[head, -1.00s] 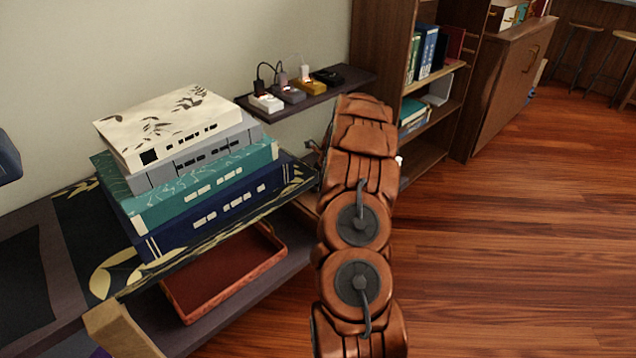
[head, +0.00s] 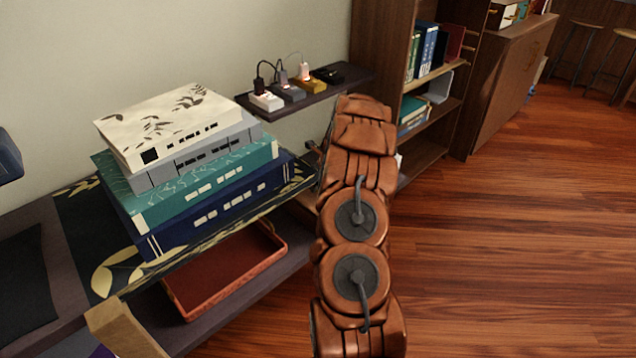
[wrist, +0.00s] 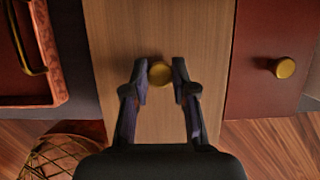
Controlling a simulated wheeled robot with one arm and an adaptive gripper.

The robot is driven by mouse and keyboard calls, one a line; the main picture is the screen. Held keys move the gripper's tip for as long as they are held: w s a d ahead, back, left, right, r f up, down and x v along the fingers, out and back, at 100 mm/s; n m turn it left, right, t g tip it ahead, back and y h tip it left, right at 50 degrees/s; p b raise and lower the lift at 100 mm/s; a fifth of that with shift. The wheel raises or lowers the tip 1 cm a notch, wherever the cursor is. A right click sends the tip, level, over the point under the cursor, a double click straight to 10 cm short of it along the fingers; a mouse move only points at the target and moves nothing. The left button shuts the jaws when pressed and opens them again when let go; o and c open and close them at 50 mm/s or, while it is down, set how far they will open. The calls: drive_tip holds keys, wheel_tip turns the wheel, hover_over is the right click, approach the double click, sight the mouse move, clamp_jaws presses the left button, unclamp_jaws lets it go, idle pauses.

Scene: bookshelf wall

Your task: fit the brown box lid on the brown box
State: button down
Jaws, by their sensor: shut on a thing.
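In the wrist view my gripper (wrist: 160,82) is shut on a round brass knob (wrist: 159,73). The knob stands on a light brown wooden panel (wrist: 125,35), which looks like the brown box lid. Whether this panel is resting on something or held clear cannot be told from above. I cannot make out a separate brown box. In the head view my arm hides my gripper and what it holds.
A dark red panel with another brass knob (wrist: 283,67) is close on the right. A red tray (head: 225,272) sits on the lower shelf, below stacked box files (head: 195,175). A woven basket (wrist: 55,158) is at lower left. Wooden floor (head: 500,260) lies open to the right.

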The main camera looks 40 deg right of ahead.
drive_tip(key=shift+f, duration=0.5)
drive_tip(key=c, duration=0.9)
unclamp_jaws()
drive_tip(key=shift+o, duration=0.2)
drive_tip(key=v, duration=1.2)
